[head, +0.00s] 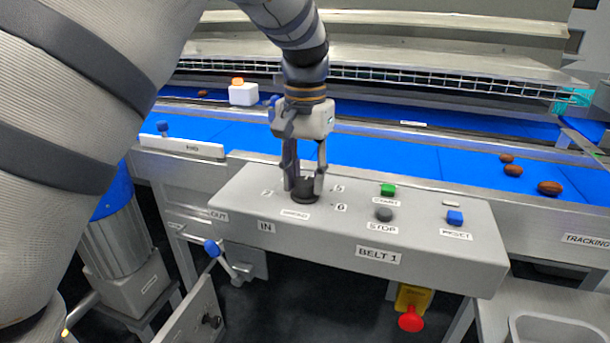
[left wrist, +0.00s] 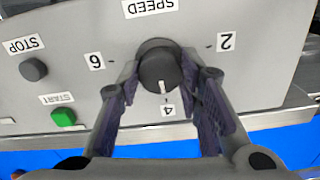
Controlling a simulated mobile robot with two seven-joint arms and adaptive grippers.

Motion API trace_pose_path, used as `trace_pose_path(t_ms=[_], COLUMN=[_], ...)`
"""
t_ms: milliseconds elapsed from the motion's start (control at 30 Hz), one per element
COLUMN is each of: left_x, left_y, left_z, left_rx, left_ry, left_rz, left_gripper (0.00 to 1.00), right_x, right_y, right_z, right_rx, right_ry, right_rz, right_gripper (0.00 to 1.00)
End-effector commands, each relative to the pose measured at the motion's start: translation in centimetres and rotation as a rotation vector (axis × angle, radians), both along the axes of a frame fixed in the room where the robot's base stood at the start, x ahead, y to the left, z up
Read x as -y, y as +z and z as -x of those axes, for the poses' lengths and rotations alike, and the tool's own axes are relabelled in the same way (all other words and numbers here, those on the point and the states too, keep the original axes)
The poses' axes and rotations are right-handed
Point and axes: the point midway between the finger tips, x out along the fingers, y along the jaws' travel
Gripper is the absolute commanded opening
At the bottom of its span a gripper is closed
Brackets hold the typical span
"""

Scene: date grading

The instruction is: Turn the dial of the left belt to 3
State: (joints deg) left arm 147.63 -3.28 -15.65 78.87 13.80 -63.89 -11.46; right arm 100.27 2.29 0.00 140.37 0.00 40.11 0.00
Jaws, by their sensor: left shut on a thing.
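The black speed dial (head: 305,190) stands on the grey panel labelled BELT 1 (head: 378,256). My left gripper (head: 304,182) comes down on it from above and is shut on it, one finger on each side. In the left wrist view, which is upside down, the dial (left wrist: 158,66) sits between the fingertips (left wrist: 160,85). Its white mark points at about the 4 (left wrist: 168,108). The 6 (left wrist: 95,61) and the 2 (left wrist: 226,41) lie to either side. My right gripper is not in view.
A green START button (head: 388,189), a dark STOP button (head: 383,214) and a blue button (head: 455,217) are right of the dial. Behind lies the blue belt (head: 400,160) with several brown dates (head: 513,170). A red knob (head: 411,319) hangs below the panel.

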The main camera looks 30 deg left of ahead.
Motion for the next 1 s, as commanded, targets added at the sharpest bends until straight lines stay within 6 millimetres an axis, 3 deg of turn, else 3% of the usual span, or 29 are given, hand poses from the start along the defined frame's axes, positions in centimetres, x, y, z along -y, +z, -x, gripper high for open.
trace_pose_path(t_ms=[600,1000], left_x=[-0.01,-0.02], left_y=[-0.04,-0.05], left_z=[-0.01,0.02], left_rx=[0.000,-0.001], left_ry=[0.559,0.774], left_rz=[-0.001,0.000], left_gripper=[0.05,0.05], right_x=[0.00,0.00], right_y=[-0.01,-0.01], right_z=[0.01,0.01], right_rx=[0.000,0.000], right_ry=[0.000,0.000], right_rz=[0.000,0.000], right_gripper=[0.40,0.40])
